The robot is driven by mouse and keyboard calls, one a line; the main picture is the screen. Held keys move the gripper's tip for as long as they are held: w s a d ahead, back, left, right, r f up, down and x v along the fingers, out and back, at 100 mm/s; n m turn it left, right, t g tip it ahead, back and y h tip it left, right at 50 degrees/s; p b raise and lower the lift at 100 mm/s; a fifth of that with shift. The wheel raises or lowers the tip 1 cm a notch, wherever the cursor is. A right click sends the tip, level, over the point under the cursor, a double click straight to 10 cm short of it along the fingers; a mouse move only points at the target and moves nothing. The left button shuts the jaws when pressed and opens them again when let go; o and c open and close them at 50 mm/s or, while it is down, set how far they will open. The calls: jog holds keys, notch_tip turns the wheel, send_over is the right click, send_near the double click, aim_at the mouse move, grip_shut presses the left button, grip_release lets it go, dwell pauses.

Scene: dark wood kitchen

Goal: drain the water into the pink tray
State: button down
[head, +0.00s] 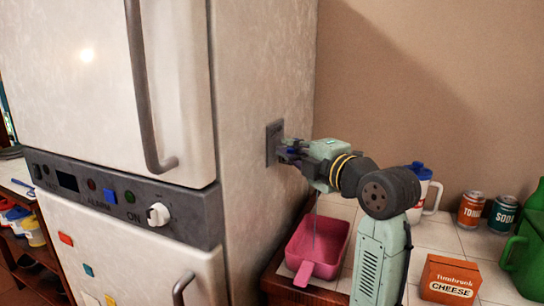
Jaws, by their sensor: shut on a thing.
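My gripper (288,151) is at a small dark panel (272,143) on the fridge's side, above and left of the tray. Its fingers are shut on a small blue part, mostly hidden by them. A thin vertical line (314,228), which looks like a stream of water, comes down from below my gripper into the tray. The water level in the tray cannot be made out.
The fridge (265,60) fills the left, with a control panel (120,200) on its front. On the white tiled counter stand a cheese box (450,280), two cans (471,209), a white and blue jug (428,190) and a green container (527,250). A wall is behind.

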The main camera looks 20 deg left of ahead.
jog(key=shift+d+n+g+y, duration=0.25)
jog(key=shift+n+g+y, duration=0.25)
jog(key=shift+g, duration=0.1)
jog(key=c, duration=1.7)
grip_release()
jog(key=shift+d, duration=0.1)
jog(key=v, duration=1.1)
jog(key=shift+s+d, duration=0.3)
